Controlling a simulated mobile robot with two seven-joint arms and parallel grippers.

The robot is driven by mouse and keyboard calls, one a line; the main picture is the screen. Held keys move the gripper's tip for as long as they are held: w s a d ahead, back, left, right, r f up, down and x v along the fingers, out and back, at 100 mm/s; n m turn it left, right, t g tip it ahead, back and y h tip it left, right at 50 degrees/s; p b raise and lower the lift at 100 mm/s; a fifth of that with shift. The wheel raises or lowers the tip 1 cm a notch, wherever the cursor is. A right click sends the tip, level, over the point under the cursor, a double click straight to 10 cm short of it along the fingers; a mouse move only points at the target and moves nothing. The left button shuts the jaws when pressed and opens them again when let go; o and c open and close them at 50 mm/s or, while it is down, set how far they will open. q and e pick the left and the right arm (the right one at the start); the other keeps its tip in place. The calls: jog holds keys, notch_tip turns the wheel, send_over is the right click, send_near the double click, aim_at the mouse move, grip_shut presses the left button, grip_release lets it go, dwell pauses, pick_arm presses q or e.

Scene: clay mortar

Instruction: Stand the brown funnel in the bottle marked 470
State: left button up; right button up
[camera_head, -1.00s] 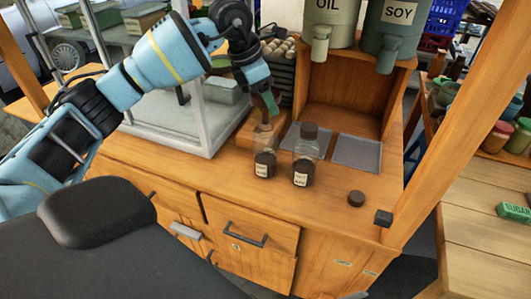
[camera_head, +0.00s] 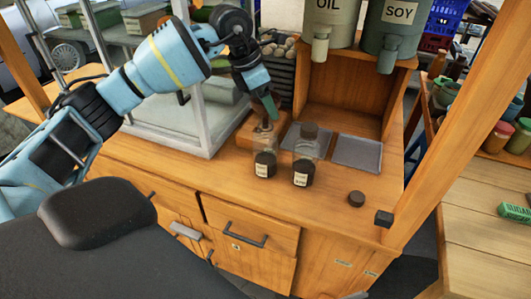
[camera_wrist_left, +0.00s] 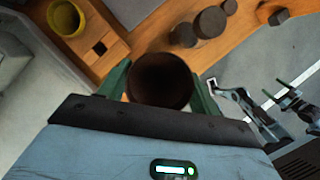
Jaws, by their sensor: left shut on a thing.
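My left gripper (camera_wrist_left: 161,88) is shut on the brown funnel (camera_wrist_left: 160,78), whose wide round mouth faces the wrist camera between the two green fingers. In the head view my left gripper (camera_head: 269,108) points down just above the left bottle (camera_head: 266,150); the fingers mostly hide the funnel there. That bottle is clear glass with dark contents and a pale label. A second similar bottle (camera_head: 306,152), with a dark cap, stands to its right. Both labels are too small to read surely. Whether the funnel's spout touches or enters the left bottle cannot be told. My right gripper is not in view.
A loose dark cap (camera_head: 356,199) lies on the wooden counter, right of the bottles. A grey tray (camera_head: 358,152) lies behind. A wooden block (camera_wrist_left: 102,46) with a square hole sits beside a yellow cup-like piece (camera_wrist_left: 66,17). Oil and soy dispensers (camera_head: 328,22) stand above.

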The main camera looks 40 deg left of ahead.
pick_arm(q)
jog(key=o, duration=1.1)
jog(key=shift+c, duration=0.2)
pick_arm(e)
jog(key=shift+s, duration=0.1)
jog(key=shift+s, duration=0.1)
pick_arm(q)
jog(key=shift+s+a+r, duration=0.15)
jog(key=shift+r, duration=0.4)
jog(key=v, duration=0.5)
jog(key=shift+r, duration=0.1)
jog(key=shift+s+a+r, duration=0.15)
jog(key=shift+s+r, duration=0.05)
jog(key=shift+r, duration=0.5)
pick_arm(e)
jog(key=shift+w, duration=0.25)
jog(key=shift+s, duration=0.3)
